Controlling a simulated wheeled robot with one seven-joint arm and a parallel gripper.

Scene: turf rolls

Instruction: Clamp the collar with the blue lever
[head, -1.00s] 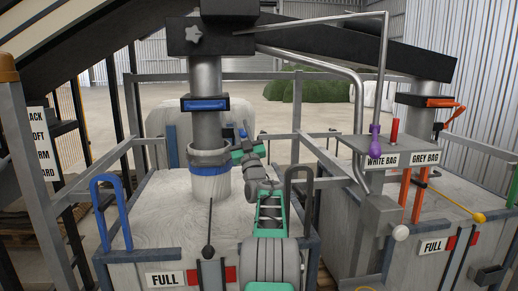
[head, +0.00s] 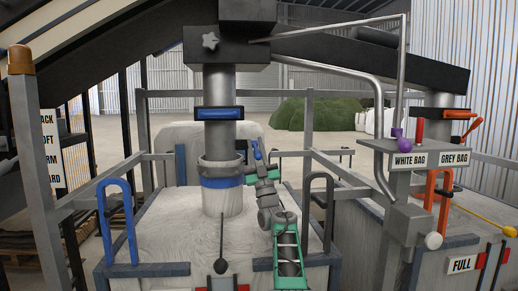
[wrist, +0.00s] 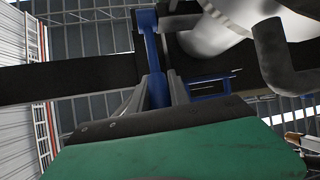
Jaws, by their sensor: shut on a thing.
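The collar (head: 220,168) is a grey ring around the lower end of the left steel pipe, just above a blue band (head: 221,183) on the white bag's neck. The blue lever (head: 257,148) stands at the collar's right side, tilted a little. My gripper (head: 258,160) is beside the collar on the right and shut on the blue lever. In the wrist view the lever (wrist: 150,45) runs up between my grey fingers (wrist: 158,88). The lever's joint with the collar is not clear.
A blue handle in a black box (head: 219,113) sits higher on the pipe. A blue loop (head: 118,222) and dark loop (head: 319,212) flank the bag. A dark bent tube (wrist: 275,55) is close in the wrist view.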

